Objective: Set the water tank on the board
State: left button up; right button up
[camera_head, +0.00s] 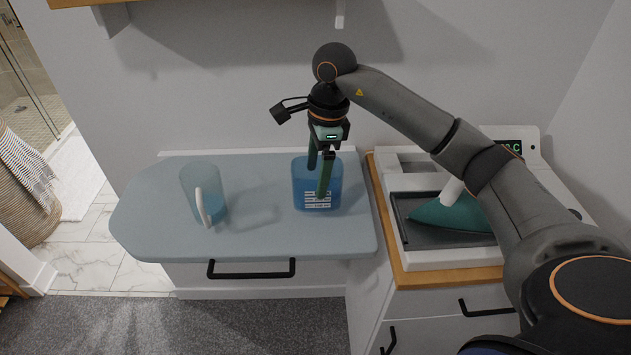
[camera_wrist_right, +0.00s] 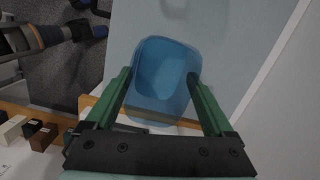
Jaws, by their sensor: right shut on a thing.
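The water tank (camera_head: 302,190) is a translucent blue container with a white label. It stands upright at the right part of the grey-blue ironing board (camera_head: 260,225), and its base appears to be at the board's surface. My right gripper (camera_head: 317,184) reaches down from above and is shut on the tank. In the right wrist view the tank (camera_wrist_right: 165,70) sits between the green fingers, with its open top towards the camera. Whether its base fully touches the board is hard to tell. My left gripper is not in view.
A clear jug (camera_head: 201,180) with a white handle and some blue water stands left on the board. To the right, a white steam station (camera_head: 430,258) holds a teal iron (camera_head: 450,215) on a wooden-topped cabinet. A wall rises behind the board; its middle is free.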

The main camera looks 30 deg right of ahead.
jog(key=shift+w+f+p, duration=0.15)
jog(key=shift+f+p, duration=0.05)
jog(key=shift+f, duration=0.75)
jog(key=shift+w+f+p, duration=0.15)
jog(key=shift+f, duration=0.75)
jog(key=shift+f, duration=0.15)
jog(key=o, duration=1.4)
jog(key=r, duration=0.4)
jog(key=d+r, duration=0.1)
jog(key=r, duration=0.7)
jog(key=shift+s+d+r+b, duration=0.1)
jog(key=shift+s+d+b, duration=0.05)
jog(key=shift+s+b, duration=0.15)
